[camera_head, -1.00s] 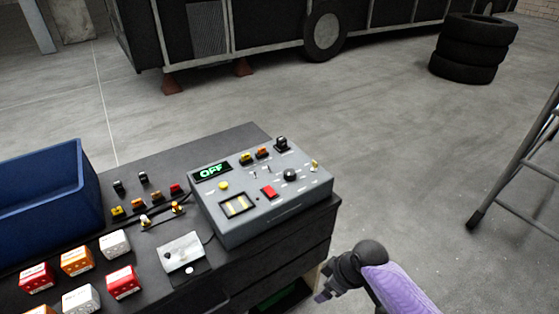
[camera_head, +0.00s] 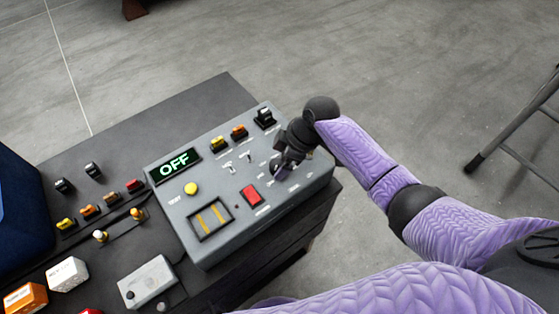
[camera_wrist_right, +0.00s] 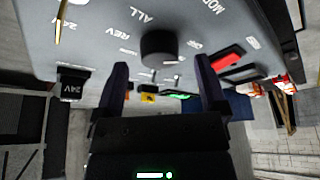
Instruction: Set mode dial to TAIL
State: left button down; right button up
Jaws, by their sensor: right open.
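The grey control box (camera_head: 220,242) stands on the dark bench top. Its display (camera_head: 174,166) reads OFF in green. My right gripper (camera_head: 280,166) is over the box's right part, at the mode dial, and largely hides the dial in the head view. In the right wrist view the black round mode dial (camera_wrist_right: 159,47) lies ahead, between the two open fingers of my right gripper (camera_wrist_right: 162,65). Labels ALL, REV, OFF and part of MODE show around it. I cannot tell whether the fingers touch it. My left gripper is not in view.
Several coloured connectors and a small white box (camera_head: 148,283) lie left of the box. A blue bin (camera_head: 20,215) is at the far left.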

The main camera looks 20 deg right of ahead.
aim_at(277, 167)
jog(key=shift+x, duration=0.95)
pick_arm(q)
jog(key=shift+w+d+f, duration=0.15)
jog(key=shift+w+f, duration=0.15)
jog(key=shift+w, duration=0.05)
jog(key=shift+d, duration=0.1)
pick_arm(e)
jog(key=shift+c, duration=0.2)
